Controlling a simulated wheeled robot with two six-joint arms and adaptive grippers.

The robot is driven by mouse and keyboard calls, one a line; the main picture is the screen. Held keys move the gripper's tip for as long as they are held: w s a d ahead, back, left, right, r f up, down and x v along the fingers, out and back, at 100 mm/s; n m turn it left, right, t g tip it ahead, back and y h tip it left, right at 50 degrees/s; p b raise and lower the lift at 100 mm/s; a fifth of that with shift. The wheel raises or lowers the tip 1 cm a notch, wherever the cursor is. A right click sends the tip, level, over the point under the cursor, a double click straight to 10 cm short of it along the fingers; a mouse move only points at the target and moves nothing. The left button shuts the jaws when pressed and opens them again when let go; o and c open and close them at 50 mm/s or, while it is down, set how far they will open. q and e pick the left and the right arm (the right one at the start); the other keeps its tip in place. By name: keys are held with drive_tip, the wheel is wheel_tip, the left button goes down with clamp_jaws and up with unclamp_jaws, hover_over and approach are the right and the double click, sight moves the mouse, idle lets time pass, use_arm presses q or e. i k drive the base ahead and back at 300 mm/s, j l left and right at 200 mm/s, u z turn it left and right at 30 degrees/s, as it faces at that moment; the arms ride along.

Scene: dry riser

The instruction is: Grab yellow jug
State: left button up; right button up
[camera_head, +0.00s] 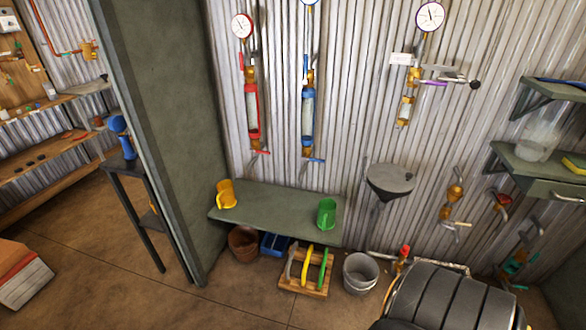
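The yellow jug (226,194) stands upright at the left end of a grey-green wall shelf (270,206), against the corrugated metal wall. A green jug (326,213) stands at the right end of the same shelf. Neither of my grippers shows in the head view, so nothing is seen touching the jugs.
Under the shelf are a brown pot (243,241), a blue bin (274,244), a wooden rack (303,284) and a grey bucket (360,272). A partition (165,120) rises left of the shelf. Gauges and pipes hang above.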

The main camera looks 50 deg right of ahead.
sight(226, 195)
drive_tip(key=z, duration=0.85)
drive_tip(key=i+j+u, duration=0.15)
drive_tip(key=i+j, duration=0.15)
drive_tip(key=i, duration=0.35)
drive_tip(key=i+j+u, duration=0.15)
drive_tip(key=i, duration=0.45)
drive_tip(key=i+j+u, duration=0.15)
drive_tip(key=i, duration=0.5)
